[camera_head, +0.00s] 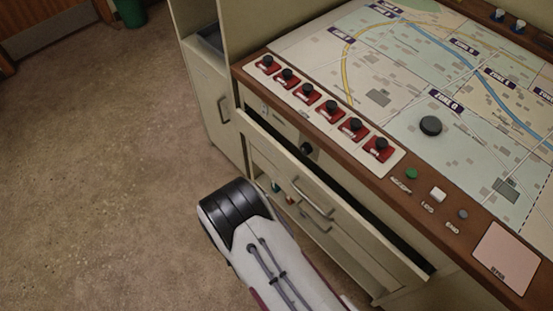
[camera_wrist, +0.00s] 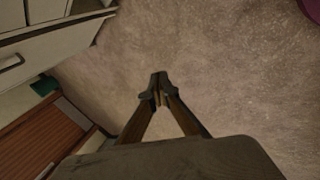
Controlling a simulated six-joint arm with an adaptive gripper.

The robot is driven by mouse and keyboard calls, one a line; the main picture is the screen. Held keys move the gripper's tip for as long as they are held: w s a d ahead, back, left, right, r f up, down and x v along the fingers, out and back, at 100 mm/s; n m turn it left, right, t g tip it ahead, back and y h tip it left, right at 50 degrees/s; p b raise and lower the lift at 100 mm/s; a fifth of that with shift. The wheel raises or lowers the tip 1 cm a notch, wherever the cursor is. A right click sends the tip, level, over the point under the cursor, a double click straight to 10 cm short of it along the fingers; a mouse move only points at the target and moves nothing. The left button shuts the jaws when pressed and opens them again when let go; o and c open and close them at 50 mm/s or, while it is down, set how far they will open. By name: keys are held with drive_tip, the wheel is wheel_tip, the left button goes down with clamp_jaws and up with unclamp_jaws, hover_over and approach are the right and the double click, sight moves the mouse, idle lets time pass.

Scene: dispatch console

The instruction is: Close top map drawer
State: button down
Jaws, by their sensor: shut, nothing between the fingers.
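The top map drawer (camera_head: 345,225) is a cream front with a metal bar handle (camera_head: 315,206), under the console's map top. It stands pulled out, with a dark gap between its front and the console. My gripper (camera_wrist: 158,88) shows in the wrist view with its fingertips together and nothing between them, over bare floor. In the head view my arm is left of and in front of the drawer; the gripper itself is hidden there. A cream front with a handle (camera_wrist: 11,63) shows at the upper left of the wrist view; I cannot tell which drawer it is.
The map tabletop (camera_head: 400,60) has a brown wooden edge, a row of red switches (camera_head: 331,110) and a black knob (camera_head: 430,126). Open floor (camera_head: 100,170) lies to the left.

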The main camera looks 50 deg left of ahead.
drive_tip(key=w+a+r+m+t+y, duration=0.2)
drive_tip(key=w+r+m+t+y, duration=0.2)
drive_tip(key=r, duration=1.4)
drive_tip(key=w+t+y, duration=0.3)
drive_tip(key=w+t, duration=0.4)
drive_tip(key=w, duration=0.3)
drive_tip(key=shift+w+t+y, duration=0.25)
drive_tip(key=shift+t+y, duration=0.05)
drive_tip(key=shift+w+a, duration=0.1)
drive_tip(key=shift+a, duration=0.05)
approach(277, 149)
drive_tip(key=a, duration=0.4)
drive_tip(key=shift+w+r, duration=0.1)
drive_tip(key=shift+w, duration=1.95)
